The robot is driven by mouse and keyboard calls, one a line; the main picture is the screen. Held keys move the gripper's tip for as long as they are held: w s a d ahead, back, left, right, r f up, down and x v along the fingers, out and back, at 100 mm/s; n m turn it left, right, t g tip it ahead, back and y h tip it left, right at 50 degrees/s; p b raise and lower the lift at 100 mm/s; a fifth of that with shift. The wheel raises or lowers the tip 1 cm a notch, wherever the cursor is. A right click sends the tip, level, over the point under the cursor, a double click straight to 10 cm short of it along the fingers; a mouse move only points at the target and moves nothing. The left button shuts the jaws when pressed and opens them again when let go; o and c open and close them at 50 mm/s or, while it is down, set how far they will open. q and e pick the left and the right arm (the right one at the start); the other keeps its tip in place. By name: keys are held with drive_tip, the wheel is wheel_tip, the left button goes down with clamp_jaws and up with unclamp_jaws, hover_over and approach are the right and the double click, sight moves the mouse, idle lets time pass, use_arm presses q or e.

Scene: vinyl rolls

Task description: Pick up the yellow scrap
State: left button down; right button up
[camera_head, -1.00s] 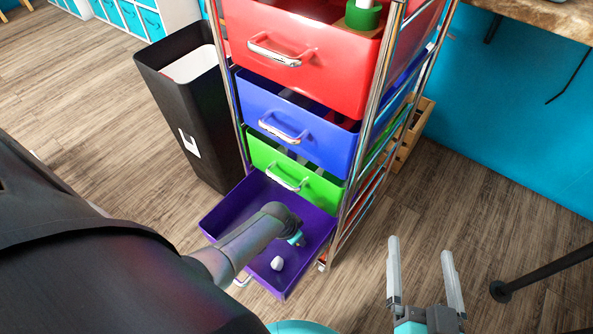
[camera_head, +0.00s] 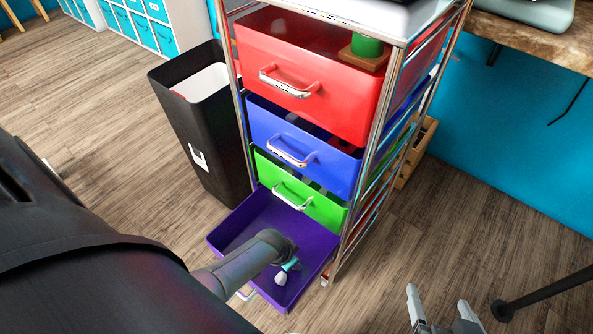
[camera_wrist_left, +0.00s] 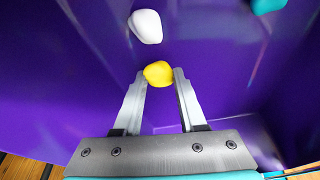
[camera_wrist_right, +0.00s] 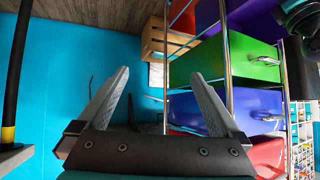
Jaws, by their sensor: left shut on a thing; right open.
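The yellow scrap (camera_wrist_left: 158,73) sits between the fingertips of my left gripper (camera_wrist_left: 158,78), which is shut on it inside the purple drawer (camera_wrist_left: 215,75). The head view shows the purple drawer (camera_head: 234,230) pulled out at the bottom of the cart, with my left arm reaching into it; the yellow scrap is hidden there. A white scrap (camera_wrist_left: 146,26) lies just beyond the yellow one, and a teal piece (camera_wrist_left: 268,5) shows at the top edge. My right gripper (camera_head: 438,302) is open and empty over the floor, right of the cart; its fingers also show in the right wrist view (camera_wrist_right: 165,95).
Above the purple drawer are green (camera_head: 325,207), blue (camera_head: 335,168) and red (camera_head: 335,100) drawers, all partly out. A black bin (camera_head: 215,150) stands left of the cart. A wooden crate (camera_head: 418,150) is behind it. A dark pole (camera_head: 550,285) crosses the lower right.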

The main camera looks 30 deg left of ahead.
use_arm(q)
drive_tip(key=shift+s+r+p, duration=0.25)
drive_tip(key=shift+r+p, duration=0.05)
drive_tip(key=shift+r, duration=0.1)
wheel_tip(320, 180, up, 2)
drive_tip(key=shift+r+p, duration=0.2)
drive_tip(key=shift+p, duration=0.75)
use_arm(e)
drive_tip(key=s+d+g+h, duration=0.2)
drive_tip(key=s+d+g, duration=0.2)
drive_tip(key=d, duration=0.1)
use_arm(q)
wheel_tip(320, 180, up, 11)
drive_tip(key=p, duration=0.7)
drive_tip(key=shift+f+p, duration=0.2)
drive_tip(key=shift+p, duration=0.15)
use_arm(e)
drive_tip(key=s+d+f+g, duration=0.1)
drive_tip(key=s+f, duration=0.1)
drive_tip(key=f, duration=0.5)
drive_tip(key=s+d+f+g+h, duration=0.1)
drive_tip(key=s+f+g, duration=0.1)
drive_tip(key=f, duration=0.5)
drive_tip(key=shift+s+f, duration=0.3)
drive_tip(key=shift+s, duration=0.25)
drive_tip(key=shift+s, duration=0.1)
